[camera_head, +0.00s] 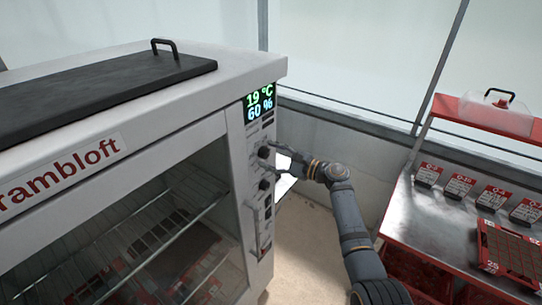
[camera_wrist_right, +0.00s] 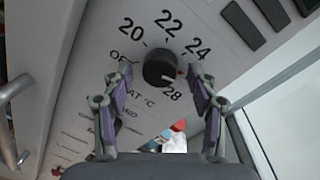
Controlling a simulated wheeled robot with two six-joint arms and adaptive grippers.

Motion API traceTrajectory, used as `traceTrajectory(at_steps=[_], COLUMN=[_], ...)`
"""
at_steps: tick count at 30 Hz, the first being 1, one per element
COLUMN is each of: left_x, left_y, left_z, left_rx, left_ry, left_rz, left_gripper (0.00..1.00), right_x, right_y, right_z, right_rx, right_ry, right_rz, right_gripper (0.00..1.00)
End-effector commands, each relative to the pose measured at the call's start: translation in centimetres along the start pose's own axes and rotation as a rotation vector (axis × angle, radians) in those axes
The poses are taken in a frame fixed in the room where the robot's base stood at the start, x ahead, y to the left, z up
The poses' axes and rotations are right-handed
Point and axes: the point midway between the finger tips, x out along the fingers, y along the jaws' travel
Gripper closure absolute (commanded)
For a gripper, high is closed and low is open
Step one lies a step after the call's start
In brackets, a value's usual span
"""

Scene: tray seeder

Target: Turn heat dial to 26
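The heat dial is a round black knob (camera_wrist_right: 158,68) on the grey control panel, with OFF, 20, 22, 24 and 28 printed around it. A small light mark on it points to the lower right, near 28. The 26 label is not visible; the right finger covers the panel between 24 and 28. In the head view the upper knob (camera_head: 264,152) sits below the display (camera_head: 260,103), which reads 19 °C and 60 %. My right gripper (camera_wrist_right: 160,72) is open, one finger on each side of the dial, with visible gaps. My left gripper is out of view.
A lower knob (camera_head: 265,184) and a vertical handle (camera_head: 250,232) are on the cabinet (camera_head: 235,135) front, close to my right gripper. A metal bench (camera_head: 425,222) with seed boxes and a red tray (camera_head: 509,252) stands at the right. Floor between them is clear.

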Motion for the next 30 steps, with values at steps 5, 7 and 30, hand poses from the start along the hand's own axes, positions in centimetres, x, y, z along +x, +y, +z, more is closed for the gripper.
traceTrajectory(at_steps=[5,7,30], left_x=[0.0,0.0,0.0], left_y=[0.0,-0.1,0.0], left_z=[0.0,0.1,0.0], left_rx=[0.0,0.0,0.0], left_ry=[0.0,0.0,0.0], left_rz=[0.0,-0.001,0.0], left_gripper=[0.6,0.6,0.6], right_x=[0.0,0.0,-12.0], right_y=[0.0,-0.1,0.0], right_z=[0.1,0.1,0.0], right_rx=[-0.001,-0.001,0.0], right_ry=[-0.001,-0.001,0.0], right_rz=[0.0,-0.001,0.0], right_gripper=[0.4,0.4,0.4])
